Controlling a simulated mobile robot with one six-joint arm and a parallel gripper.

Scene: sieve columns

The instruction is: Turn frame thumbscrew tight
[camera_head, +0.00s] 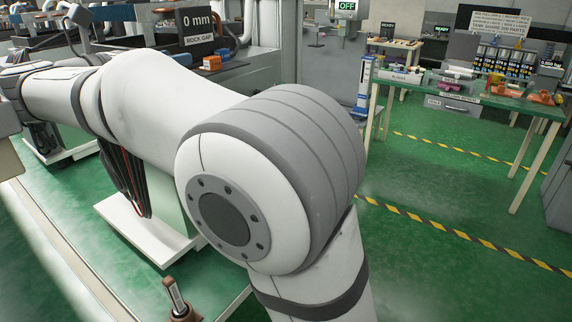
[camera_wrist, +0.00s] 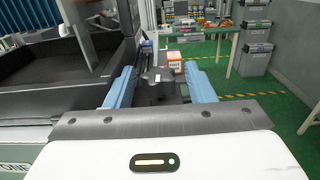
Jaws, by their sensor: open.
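In the wrist view, a dark knob (camera_wrist: 157,76) with a small pale mark on its face stands between the fingers of my gripper (camera_wrist: 159,68); it looks like the frame thumbscrew. The two blue fingers are wide apart, with a visible gap on each side of the knob. I cannot tell how tight the knob is or whether the fingertips reach past it. My gripper is out of the head view, where my white and grey arm covers the middle.
A black-walled frame or tray (camera_wrist: 50,75) lies left of the fingers. An orange and white box (camera_wrist: 174,59) is just beyond the knob. In the head view, a sign (camera_head: 197,22) reads 0 mm. A cluttered table (camera_head: 490,97) stands at right, with open green floor before it.

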